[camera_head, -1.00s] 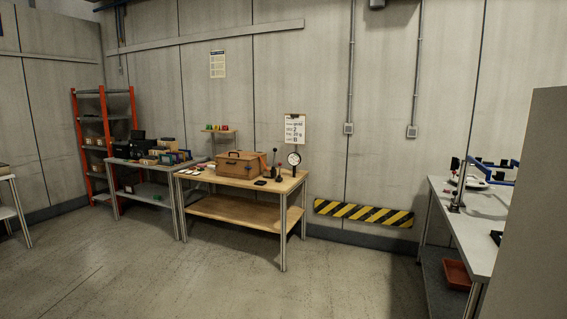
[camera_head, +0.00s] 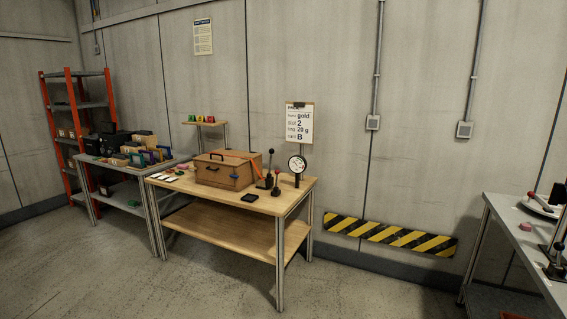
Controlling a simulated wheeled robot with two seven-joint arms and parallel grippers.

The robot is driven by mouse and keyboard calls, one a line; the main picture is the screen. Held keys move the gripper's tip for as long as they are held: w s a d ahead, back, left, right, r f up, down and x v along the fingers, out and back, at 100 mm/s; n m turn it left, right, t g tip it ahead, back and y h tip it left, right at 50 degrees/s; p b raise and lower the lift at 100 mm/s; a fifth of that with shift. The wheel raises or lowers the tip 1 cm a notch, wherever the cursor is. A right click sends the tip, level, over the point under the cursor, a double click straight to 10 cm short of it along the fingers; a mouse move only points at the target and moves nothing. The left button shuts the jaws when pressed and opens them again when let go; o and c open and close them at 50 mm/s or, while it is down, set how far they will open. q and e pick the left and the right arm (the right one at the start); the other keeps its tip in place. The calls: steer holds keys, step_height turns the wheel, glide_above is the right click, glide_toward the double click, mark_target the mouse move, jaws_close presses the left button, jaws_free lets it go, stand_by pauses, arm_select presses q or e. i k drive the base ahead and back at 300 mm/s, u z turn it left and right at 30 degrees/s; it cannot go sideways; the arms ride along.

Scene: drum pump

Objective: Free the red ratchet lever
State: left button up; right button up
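A wooden box (camera_head: 222,172) with an orange strap (camera_head: 250,158) over its right part stands on the wooden table (camera_head: 180,185). Just right of it stands an upright black lever (camera_head: 270,166) with a round knob. I cannot make out for certain which part is the red ratchet lever; parts near the strap's lower end are too small to tell. A round dial gauge (camera_head: 297,164) stands at the table's right end. Neither of my grippers is in view.
A grey table (camera_head: 88,160) with bins and an orange shelf rack (camera_head: 75,100) stand left. A clipboard (camera_head: 299,122) hangs behind the wooden table. A grey bench (camera_head: 500,215) with a red-knobbed device is at right. The floor (camera_head: 170,285) in front is clear.

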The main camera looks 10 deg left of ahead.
mark_target(278, 172)
steer(key=i, duration=1.15)
steer(key=u, duration=0.5)
